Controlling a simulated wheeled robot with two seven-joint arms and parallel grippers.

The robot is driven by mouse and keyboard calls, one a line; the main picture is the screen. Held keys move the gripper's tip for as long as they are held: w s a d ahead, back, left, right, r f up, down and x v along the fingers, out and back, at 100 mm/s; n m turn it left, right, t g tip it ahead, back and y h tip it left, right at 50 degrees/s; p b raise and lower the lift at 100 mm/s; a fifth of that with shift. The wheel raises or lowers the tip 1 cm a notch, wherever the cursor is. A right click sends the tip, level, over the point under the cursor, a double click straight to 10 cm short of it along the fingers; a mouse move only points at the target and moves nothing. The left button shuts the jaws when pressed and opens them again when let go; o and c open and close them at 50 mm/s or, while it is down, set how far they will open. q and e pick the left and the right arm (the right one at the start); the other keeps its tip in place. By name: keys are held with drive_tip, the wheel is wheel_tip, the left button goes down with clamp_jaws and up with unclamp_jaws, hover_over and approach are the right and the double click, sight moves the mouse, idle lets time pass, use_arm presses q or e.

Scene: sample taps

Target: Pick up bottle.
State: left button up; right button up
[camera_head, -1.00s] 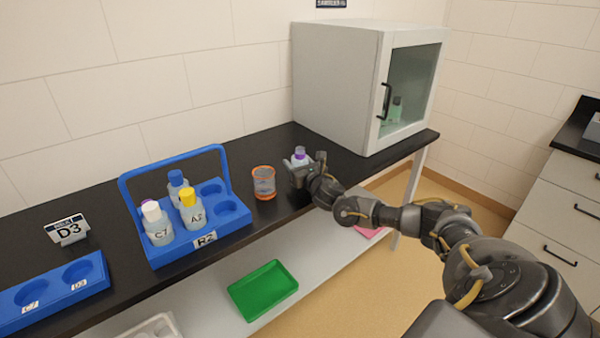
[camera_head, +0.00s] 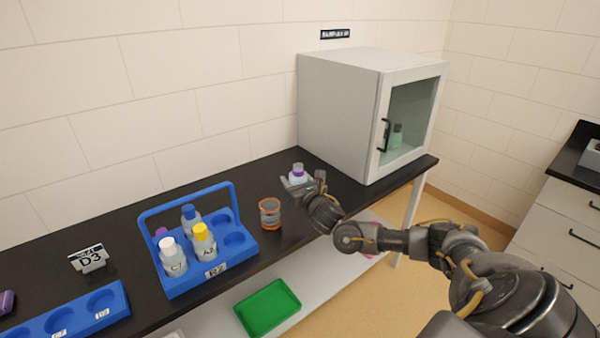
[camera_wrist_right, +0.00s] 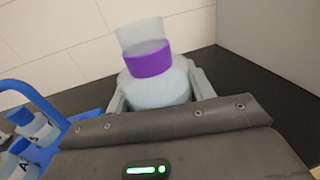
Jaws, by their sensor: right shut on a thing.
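A pale bottle with a purple band at its neck (camera_head: 298,174) is upright between the fingers of my right gripper (camera_head: 297,185), above or on the black bench in front of the cabinet. In the right wrist view the same bottle (camera_wrist_right: 158,80) sits between the two grey fingers, which are shut on it. Its lower part is hidden by the gripper body. I cannot tell whether its base touches the bench. My left gripper does not show.
A blue carrier rack (camera_head: 260,254) holds several bottles. An orange-rimmed beaker (camera_head: 270,213) stands between the rack and my right gripper. A grey cabinet (camera_head: 340,115) with a glass door stands behind. A green tray (camera_head: 268,308) lies on the lower shelf.

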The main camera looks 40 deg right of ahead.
use_arm(q)
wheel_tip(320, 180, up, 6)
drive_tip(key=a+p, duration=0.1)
drive_tip(key=p, duration=0.4)
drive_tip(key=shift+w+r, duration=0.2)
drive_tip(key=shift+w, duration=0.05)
use_arm(e)
drive_tip(key=s+a+r, duration=0.3)
drive_tip(key=s+a, duration=0.1)
drive_tip(key=a, duration=0.3)
